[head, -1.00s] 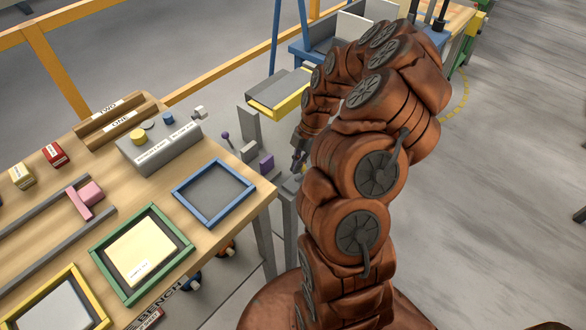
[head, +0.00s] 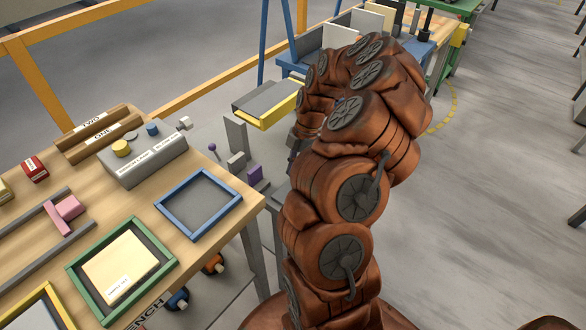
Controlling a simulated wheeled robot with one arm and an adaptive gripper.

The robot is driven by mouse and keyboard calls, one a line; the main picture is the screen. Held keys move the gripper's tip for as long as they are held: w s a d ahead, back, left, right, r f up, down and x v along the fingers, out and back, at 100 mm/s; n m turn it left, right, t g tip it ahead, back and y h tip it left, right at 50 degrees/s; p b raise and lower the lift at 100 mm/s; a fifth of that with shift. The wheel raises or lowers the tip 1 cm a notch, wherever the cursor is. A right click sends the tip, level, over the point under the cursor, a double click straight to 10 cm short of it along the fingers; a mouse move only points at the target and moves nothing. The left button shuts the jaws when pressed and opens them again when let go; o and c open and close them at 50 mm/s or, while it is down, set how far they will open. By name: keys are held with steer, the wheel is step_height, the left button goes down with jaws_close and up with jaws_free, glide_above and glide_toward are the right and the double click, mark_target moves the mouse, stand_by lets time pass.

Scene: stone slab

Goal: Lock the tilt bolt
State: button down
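Beyond the bench's right end, low fittings stand beside a grey post: a small purple ball knob (head: 212,147) on a stem, a grey block (head: 237,163) and a purple block (head: 255,174). Which of these is the tilt bolt, and whether it is locked, I cannot tell. A grey slab with a yellow front edge (head: 268,104) sits just behind them. My rust-brown arm rises on the right and bends over towards these fittings. Its far end drops behind my own arm links, just right of the purple block. My gripper's fingers are hidden.
The wooden bench (head: 150,203) fills the left, with a blue frame (head: 198,204), a green frame (head: 122,268) and a grey control box (head: 145,160) on it. A blue-framed table (head: 415,48) with upright panels stands behind. Open floor (head: 500,180) lies to the right.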

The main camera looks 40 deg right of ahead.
steer(key=shift+w+a+r+b, duration=0.15)
steer(key=shift+a+b, duration=0.6)
steer(key=shift+a, duration=1.2)
steer(key=b+v, duration=0.1)
steer(key=v, duration=0.9)
steer(key=shift+r, duration=0.15)
steer(key=s+a+r+m+h+p, duration=0.1)
steer(key=s+a+r+m+p, duration=0.1)
steer(key=a+r, duration=0.6)
steer(key=s+a+r+m+p, duration=0.1)
steer(key=s+a+r+m, duration=0.25)
steer(key=a, duration=0.75)
steer(key=s+a+m+g+h+p, duration=0.1)
steer(key=s+a+m+p, duration=0.1)
steer(key=s+m, duration=0.4)
steer(key=s+a+m+g+h+p, duration=0.1)
steer(key=s+a+m, duration=0.3)
steer(key=s, duration=0.8)
steer(key=shift+a+m+h+p, duration=0.35)
steer(key=shift+m+h+p, duration=0.2)
steer(key=shift+m, duration=0.4)
